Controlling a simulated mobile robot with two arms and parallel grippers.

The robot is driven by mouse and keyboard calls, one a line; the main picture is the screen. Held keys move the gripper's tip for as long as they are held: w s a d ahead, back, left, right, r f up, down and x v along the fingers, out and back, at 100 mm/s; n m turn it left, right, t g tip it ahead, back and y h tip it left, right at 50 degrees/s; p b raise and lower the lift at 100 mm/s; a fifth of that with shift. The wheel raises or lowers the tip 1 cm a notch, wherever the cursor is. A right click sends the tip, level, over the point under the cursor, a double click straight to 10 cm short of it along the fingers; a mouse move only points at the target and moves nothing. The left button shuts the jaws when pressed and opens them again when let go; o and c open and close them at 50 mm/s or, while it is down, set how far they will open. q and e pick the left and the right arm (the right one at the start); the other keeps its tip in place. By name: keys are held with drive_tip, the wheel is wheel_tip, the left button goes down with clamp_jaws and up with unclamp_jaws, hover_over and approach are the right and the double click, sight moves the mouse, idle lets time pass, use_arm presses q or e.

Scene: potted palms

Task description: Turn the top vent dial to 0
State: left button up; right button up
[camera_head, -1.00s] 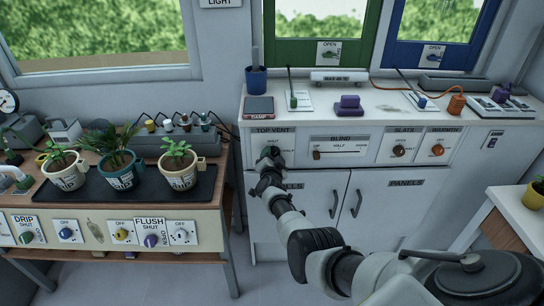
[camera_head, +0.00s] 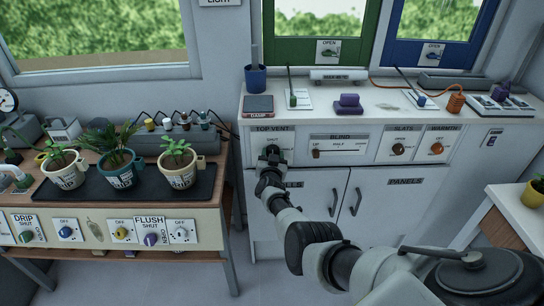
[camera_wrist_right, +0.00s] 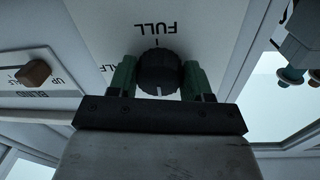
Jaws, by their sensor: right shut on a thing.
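The top vent dial (camera_wrist_right: 157,72) is a dark round knob on the white TOP VENT panel (camera_head: 256,142). In the wrist view, a short white line shows on its lower side, opposite the upside-down FULL label (camera_wrist_right: 156,28). Part of a HALF label (camera_wrist_right: 120,73) shows to the left. My right gripper (camera_wrist_right: 159,78) is shut on the dial, with one green fingertip on each side of it. In the head view my right gripper (camera_head: 271,152) covers the dial. A SHUT label (camera_head: 271,139) shows just above. My left gripper is not in view.
The BLIND slider (camera_head: 316,154) is to the right on the same cabinet front, then the SLATS dial (camera_head: 398,150) and the WARMTH dial (camera_head: 437,149). Cabinet handles (camera_head: 345,195) stick out below. Potted plants (camera_head: 121,175) stand on the bench at left.

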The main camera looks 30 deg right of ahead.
idle(0.3)
drive_tip(key=o, duration=0.9)
drive_tip(key=p+v, duration=0.5)
drive_tip(key=v, duration=0.5)
drive_tip(key=shift+s+a, duration=0.3)
